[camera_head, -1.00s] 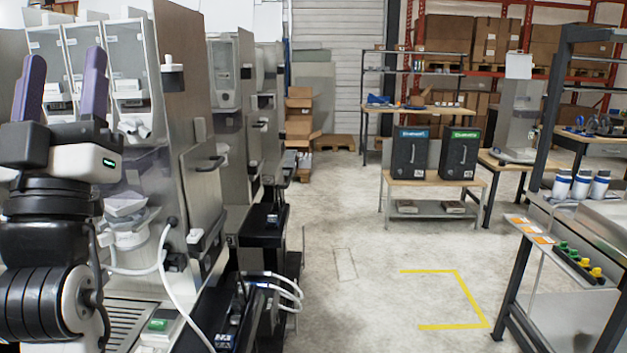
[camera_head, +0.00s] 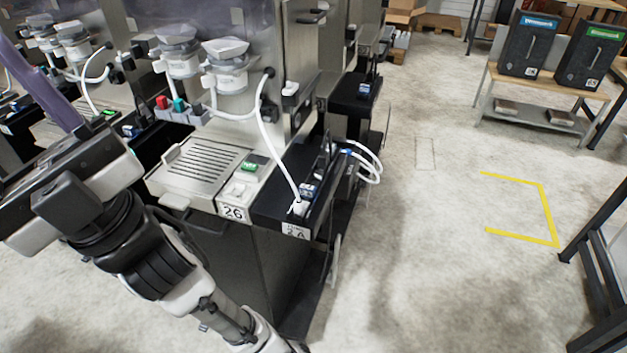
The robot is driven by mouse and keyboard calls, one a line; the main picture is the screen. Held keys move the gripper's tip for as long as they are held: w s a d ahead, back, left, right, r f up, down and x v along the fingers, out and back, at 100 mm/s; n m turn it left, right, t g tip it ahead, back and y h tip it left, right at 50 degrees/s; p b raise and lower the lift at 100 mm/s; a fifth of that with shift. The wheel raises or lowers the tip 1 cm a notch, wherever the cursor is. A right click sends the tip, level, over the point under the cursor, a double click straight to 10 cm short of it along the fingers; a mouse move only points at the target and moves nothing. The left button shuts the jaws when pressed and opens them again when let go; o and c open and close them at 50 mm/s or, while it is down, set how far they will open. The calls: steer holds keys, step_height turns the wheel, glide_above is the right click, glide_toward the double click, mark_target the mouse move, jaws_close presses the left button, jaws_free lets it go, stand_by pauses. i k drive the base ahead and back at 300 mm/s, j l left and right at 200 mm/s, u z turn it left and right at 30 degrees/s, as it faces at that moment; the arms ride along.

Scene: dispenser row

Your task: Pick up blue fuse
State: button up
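Small blue-faced parts sit on the black side shelf marked 1A (camera_head: 270,212); one blue part (camera_head: 309,191) is near the white cable plug. A grey rack (camera_head: 196,117) on the dispenser front holds a red piece (camera_head: 162,102) and a teal-blue piece (camera_head: 179,105). I cannot tell which of these blue pieces is the fuse. My gripper (camera_head: 48,88) is at the left edge, left of the rack and apart from both places. Only one purple finger shows clearly; the other is out of frame or hidden, so its opening cannot be judged.
White cables hang over the shelf. Another black shelf (camera_head: 357,92) stands behind. Open floor with a yellow corner marking (camera_head: 545,210) lies to the right; a bench with black boxes stands at the upper right.

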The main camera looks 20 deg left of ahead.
mark_target(307, 191)
steer(key=i+l, duration=0.1)
steer(key=l, duration=0.4)
steer(key=i+l, duration=0.1)
steer(key=l, duration=0.35)
steer(key=l+u, duration=0.25)
steer(key=u, duration=0.15)
steer(key=l+u, duration=0.25)
steer(key=u, duration=0.15)
steer(key=i+j+u, duration=0.1)
steer(key=u, duration=0.75)
steer(key=i, duration=0.4)
